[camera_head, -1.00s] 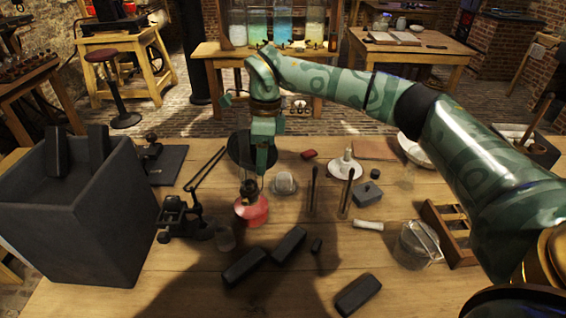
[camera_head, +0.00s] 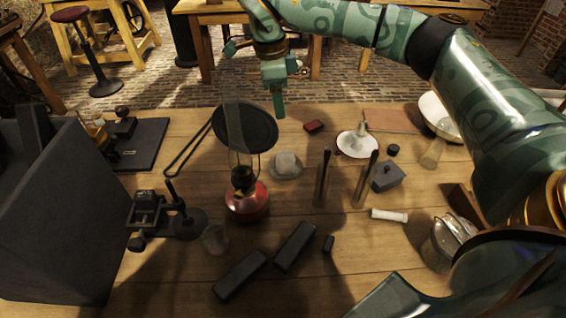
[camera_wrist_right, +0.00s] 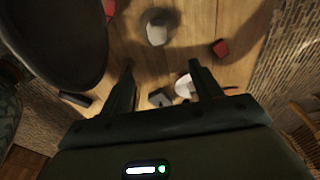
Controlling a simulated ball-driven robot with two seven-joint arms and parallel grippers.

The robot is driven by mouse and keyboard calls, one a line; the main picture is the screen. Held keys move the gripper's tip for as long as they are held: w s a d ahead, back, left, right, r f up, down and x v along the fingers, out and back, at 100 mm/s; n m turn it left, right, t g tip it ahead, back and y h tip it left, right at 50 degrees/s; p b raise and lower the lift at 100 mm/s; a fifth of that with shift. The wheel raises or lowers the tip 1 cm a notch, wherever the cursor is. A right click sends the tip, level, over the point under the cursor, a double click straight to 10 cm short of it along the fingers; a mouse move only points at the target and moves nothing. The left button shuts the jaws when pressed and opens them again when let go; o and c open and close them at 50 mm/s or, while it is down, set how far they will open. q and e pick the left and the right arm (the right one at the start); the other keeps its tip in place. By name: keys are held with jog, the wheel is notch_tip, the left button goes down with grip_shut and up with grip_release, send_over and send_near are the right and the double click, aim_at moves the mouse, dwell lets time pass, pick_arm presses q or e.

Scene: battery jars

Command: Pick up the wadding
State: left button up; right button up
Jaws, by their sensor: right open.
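A pale, soft-looking lump, which looks like the wadding (camera_head: 286,162), sits in a shallow clear dish in the middle of the table, right of the red-based lamp (camera_head: 246,203). The lump also shows at the top of the right wrist view (camera_wrist_right: 156,33). My right gripper (camera_head: 277,104) is in the air beyond the lump, apart from it. In the right wrist view its two fingers (camera_wrist_right: 165,82) are spread with nothing between them. My left gripper is not in view.
Two upright dark rods (camera_head: 324,178) and a white cone-shaped piece (camera_head: 357,144) are to the right. A white roll (camera_head: 389,215) and dark blocks (camera_head: 240,274) lie nearer. A large dark box (camera_head: 60,235) is at left.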

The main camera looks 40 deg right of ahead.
aim_at(285, 155)
jog(key=f+b, duration=0.2)
jog(key=f, duration=0.3)
jog(key=f+b, duration=0.2)
jog(key=f, duration=0.3)
jog(key=d+f+b, duration=0.1)
jog(key=f+b, duration=0.1)
jog(key=f, duration=0.3)
jog(key=shift+s, duration=0.1)
jog(key=f+b, duration=0.2)
jog(key=f, duration=0.1)
jog(key=f+b, duration=0.1)
jog(key=f, duration=0.1)
jog(key=shift+s+d, duration=0.15)
jog(key=shift+s, duration=0.25)
jog(key=shift+f, duration=0.3)
jog(key=shift+r, duration=0.2)
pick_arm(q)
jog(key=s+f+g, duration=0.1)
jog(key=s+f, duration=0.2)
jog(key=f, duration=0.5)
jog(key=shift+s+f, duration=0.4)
pick_arm(e)
jog(key=c, duration=1.1)
